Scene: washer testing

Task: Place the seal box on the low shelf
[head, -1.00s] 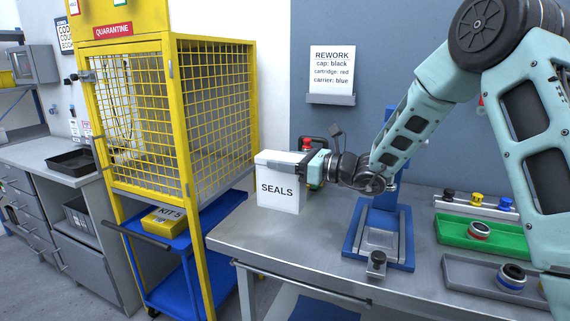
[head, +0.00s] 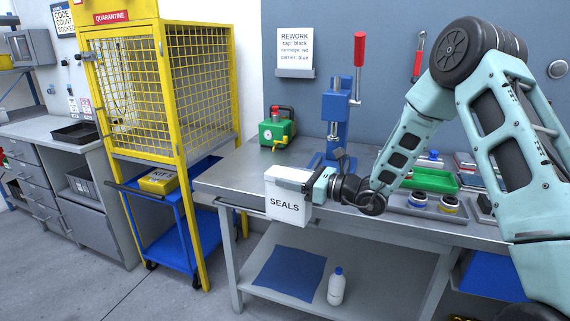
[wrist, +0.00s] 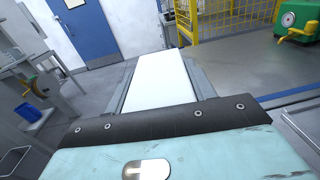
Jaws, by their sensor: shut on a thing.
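The seal box (head: 287,201) is a white box marked SEALS. My gripper (head: 296,184) is shut on its upper part and holds it upright at the front edge of the workbench, at about tabletop height; whether it touches the bench I cannot tell. In the wrist view the white box top (wrist: 160,80) lies between the grey fingers. The low shelf (head: 262,243) is the grey board under the workbench. A blue mat (head: 289,273) lies on it, with a white bottle with a blue cap (head: 336,286) to the right.
The grey workbench top (head: 232,178) carries a green device (head: 277,130), a blue press (head: 336,110) and trays with parts (head: 432,180). Left stand a yellow quarantine cage (head: 170,95) and a blue cart with a yellow KITS box (head: 158,181). The shelf's left end looks bare.

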